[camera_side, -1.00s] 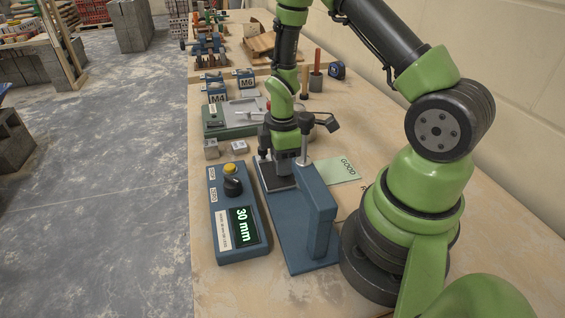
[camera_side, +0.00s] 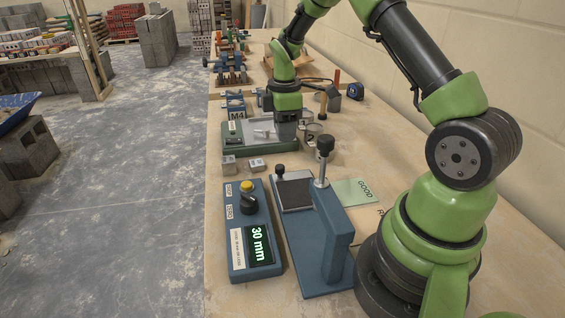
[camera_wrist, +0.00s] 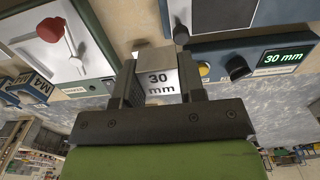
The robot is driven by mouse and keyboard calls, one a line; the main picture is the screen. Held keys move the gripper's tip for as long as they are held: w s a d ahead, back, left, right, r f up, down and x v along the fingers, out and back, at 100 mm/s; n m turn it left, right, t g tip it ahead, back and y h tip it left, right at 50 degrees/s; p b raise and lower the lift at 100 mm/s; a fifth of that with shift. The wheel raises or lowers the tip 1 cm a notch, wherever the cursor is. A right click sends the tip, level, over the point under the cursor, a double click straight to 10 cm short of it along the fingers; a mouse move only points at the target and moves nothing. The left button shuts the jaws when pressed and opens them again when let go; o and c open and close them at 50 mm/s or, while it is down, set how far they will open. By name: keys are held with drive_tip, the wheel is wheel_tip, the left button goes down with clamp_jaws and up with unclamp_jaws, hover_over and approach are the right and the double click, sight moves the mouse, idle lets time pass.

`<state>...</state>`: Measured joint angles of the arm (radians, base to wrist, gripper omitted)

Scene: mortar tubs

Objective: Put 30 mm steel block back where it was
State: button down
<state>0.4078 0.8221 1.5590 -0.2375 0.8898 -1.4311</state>
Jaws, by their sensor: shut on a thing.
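The 30 mm steel block (camera_wrist: 160,84) is a small silver cube marked "30 mm", held between both fingers of my gripper (camera_wrist: 158,72) in the wrist view. In the side view my gripper (camera_side: 284,142) is at the right side of the green-based device (camera_side: 262,143). The held block cannot be made out there. Two other small steel blocks (camera_side: 229,164) (camera_side: 257,164) sit on the bench in front of that device. The blue gauge stand (camera_side: 318,240) has its dark plate (camera_side: 293,191) bare.
A blue control box (camera_side: 250,222) with a yellow button, black knob and "30 mm" display stands left of the gauge stand. A green GOOD card (camera_side: 355,190) lies to its right. Blue M4 holders (camera_side: 236,108) and a brown handle (camera_side: 322,103) stand farther back.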

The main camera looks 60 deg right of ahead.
drive_tip(key=w+d, duration=0.3)
drive_tip(key=d, duration=0.1)
drive_tip(key=f, duration=1.1)
drive_tip(key=shift+w, duration=0.3)
drive_tip(key=c, duration=1)
unclamp_jaws()
drive_tip(key=shift+f, duration=0.1)
